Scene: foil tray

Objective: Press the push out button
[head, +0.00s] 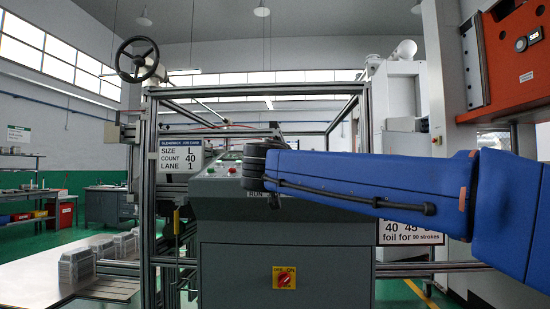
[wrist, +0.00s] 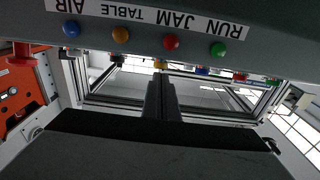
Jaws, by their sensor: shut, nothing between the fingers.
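A grey sloped control panel (head: 215,185) tops the machine cabinet. In the wrist view the panel (wrist: 260,50) appears upside down, with a row of lamps or buttons: green (wrist: 218,49) by RUN, red (wrist: 171,41) by JAM, orange (wrist: 120,34) by TABLE, blue (wrist: 71,27) by AIR. A second row holds a yellow button (wrist: 160,64), a blue button (wrist: 202,71) and red ones (wrist: 240,76). No push out label is readable, so I cannot tell which button it is. My gripper (wrist: 162,90) is shut and empty near the panel; in the head view my wrist hides part of the panel.
An aluminium frame (head: 150,200) surrounds the machine, with a handwheel (head: 137,60) at upper left. A size and count sign (head: 180,158) stands left of the panel. A red and yellow on/off switch (head: 284,278) is on the cabinet front. An orange unit (head: 515,60) stands at right.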

